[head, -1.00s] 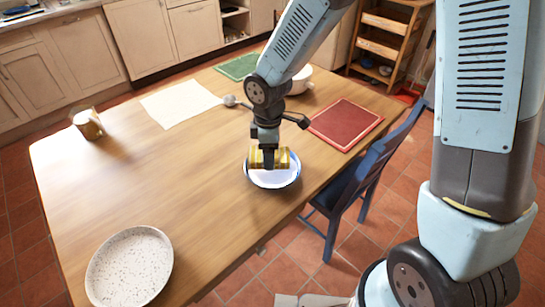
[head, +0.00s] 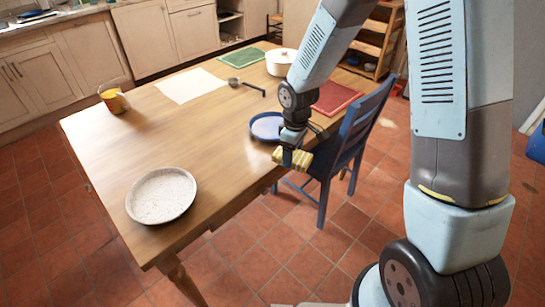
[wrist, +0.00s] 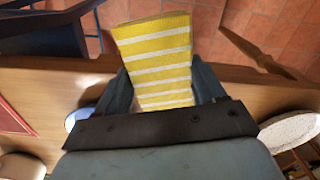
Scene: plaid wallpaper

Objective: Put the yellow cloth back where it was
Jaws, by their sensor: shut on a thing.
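The yellow cloth (head: 291,157), striped with white, is held in my gripper (head: 295,152), which is shut on it. In the head view it hangs at the table's near right edge, in front of a blue-rimmed plate (head: 266,126). In the wrist view the cloth (wrist: 157,60) sticks out between the two fingers (wrist: 160,95), with the table edge and floor tiles below.
A blue chair (head: 345,150) stands close to the right of my gripper.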

